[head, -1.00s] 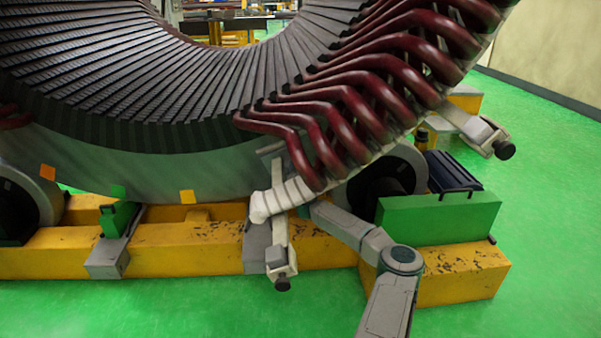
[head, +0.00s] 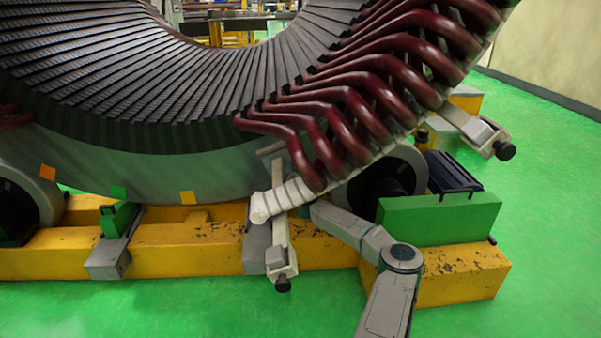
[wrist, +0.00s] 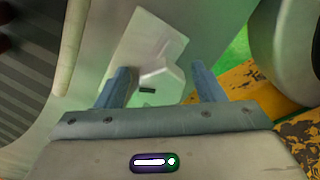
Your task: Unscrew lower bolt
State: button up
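My gripper shows in the wrist view (wrist: 160,70) with its two blue-grey fingers apart and nothing seen held between them. A pale bracket (wrist: 145,35) with a raised block and a small dark slot (wrist: 147,90) lies beyond and between the fingers. I cannot tell whether they touch it.
A yellow base (head: 185,245), a green block (head: 440,217) and a roller (head: 400,175) stand close by. A second clamp (head: 478,130) is at the right. Green floor in front is clear.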

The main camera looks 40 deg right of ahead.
jog(key=p+v, duration=0.4)
jog(key=v, duration=0.9)
jog(key=shift+s+a+p, duration=0.25)
jog(key=shift+p, duration=0.1)
